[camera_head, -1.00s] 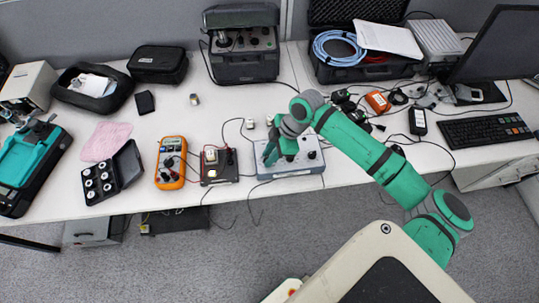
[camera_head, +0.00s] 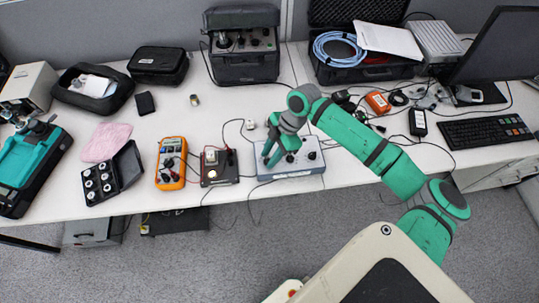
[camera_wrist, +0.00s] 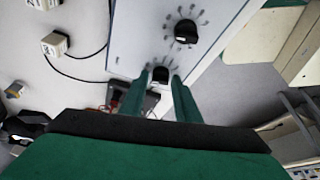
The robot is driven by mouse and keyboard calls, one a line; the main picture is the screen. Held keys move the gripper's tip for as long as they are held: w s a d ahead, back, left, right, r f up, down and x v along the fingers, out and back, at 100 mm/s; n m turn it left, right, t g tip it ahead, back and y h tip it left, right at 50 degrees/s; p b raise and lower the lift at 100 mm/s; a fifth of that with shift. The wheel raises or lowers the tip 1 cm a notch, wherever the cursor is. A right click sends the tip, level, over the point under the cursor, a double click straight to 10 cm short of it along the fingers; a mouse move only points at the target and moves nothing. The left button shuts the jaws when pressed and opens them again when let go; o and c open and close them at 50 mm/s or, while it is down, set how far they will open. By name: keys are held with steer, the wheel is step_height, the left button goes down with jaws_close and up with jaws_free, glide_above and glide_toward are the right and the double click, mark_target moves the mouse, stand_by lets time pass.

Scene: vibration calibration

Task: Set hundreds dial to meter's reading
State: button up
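The grey-blue dial box (camera_head: 313,168) stands near the front edge of the table, with black knobs on its pale top. My gripper (camera_head: 268,163) is over its left part and hides some of the top in the head view. In the wrist view, one black dial (camera_wrist: 160,74) lies between the fingertips of my gripper (camera_wrist: 161,77), with a finger on either side; contact cannot be told. Another dial (camera_wrist: 186,31) with marks around it is clear of the fingers. The orange multimeter (camera_head: 170,163) is on the left; its reading is too small to read.
A small black device (camera_head: 219,167) with cables stands between the multimeter and the dial box. An open black case (camera_head: 128,166) of round weights lies further left. A keyboard (camera_head: 487,130) is on the right. Cables hang over the front edge.

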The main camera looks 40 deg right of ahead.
steer(key=shift+o, duration=0.5)
steer(key=v, duration=1)
steer(key=shift+d+r, duration=0.2)
steer(key=shift+r, duration=0.15)
steer(key=shift+s, duration=0.15)
